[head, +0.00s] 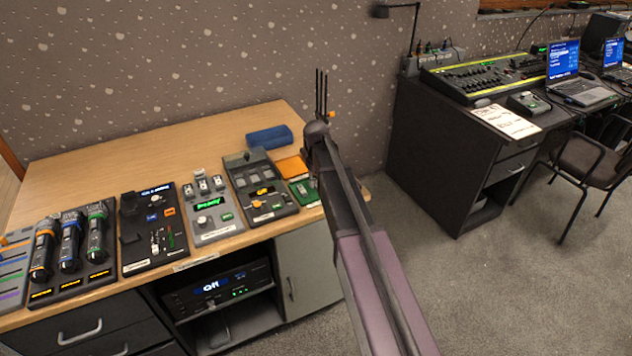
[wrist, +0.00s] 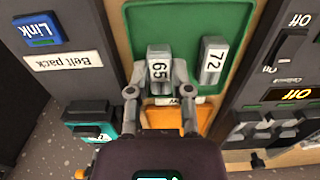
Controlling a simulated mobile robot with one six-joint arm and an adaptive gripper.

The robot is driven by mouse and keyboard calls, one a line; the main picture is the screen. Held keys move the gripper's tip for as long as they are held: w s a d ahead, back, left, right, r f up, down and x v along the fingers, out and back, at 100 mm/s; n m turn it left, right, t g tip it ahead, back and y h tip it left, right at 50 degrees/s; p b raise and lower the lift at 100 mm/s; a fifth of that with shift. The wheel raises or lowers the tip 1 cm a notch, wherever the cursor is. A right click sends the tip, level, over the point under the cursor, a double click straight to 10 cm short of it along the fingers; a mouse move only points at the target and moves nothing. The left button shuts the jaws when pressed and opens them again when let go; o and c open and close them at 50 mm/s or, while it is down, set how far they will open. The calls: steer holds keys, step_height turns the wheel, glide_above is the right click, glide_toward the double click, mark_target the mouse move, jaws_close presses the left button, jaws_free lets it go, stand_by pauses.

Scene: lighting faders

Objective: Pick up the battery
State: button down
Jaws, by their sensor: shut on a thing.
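A grey battery marked 65 (wrist: 159,52) stands in the wrist view at a green tray or block (wrist: 191,20). My gripper (wrist: 159,80) is shut on it, with one finger on each side. A second grey battery marked 72 (wrist: 213,62) stands just to the right, apart from my fingers. In the head view my arm reaches over the right end of the wooden desk (head: 120,155) and my fingers cannot be made out. Part of a green thing (head: 306,191) shows beside my arm there.
An orange piece (wrist: 205,120) lies below the green one. A belt pack label (wrist: 62,60) is at left, and a panel with switches (wrist: 290,45) is close at right. On the desk are a blue case (head: 269,137) and several control units. The desk's rear left is clear.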

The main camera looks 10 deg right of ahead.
steer(key=shift+r+p, duration=0.7)
steer(key=shift+r, duration=0.2)
steer(key=s+r+p, duration=0.2)
steer(key=s, duration=1.4)
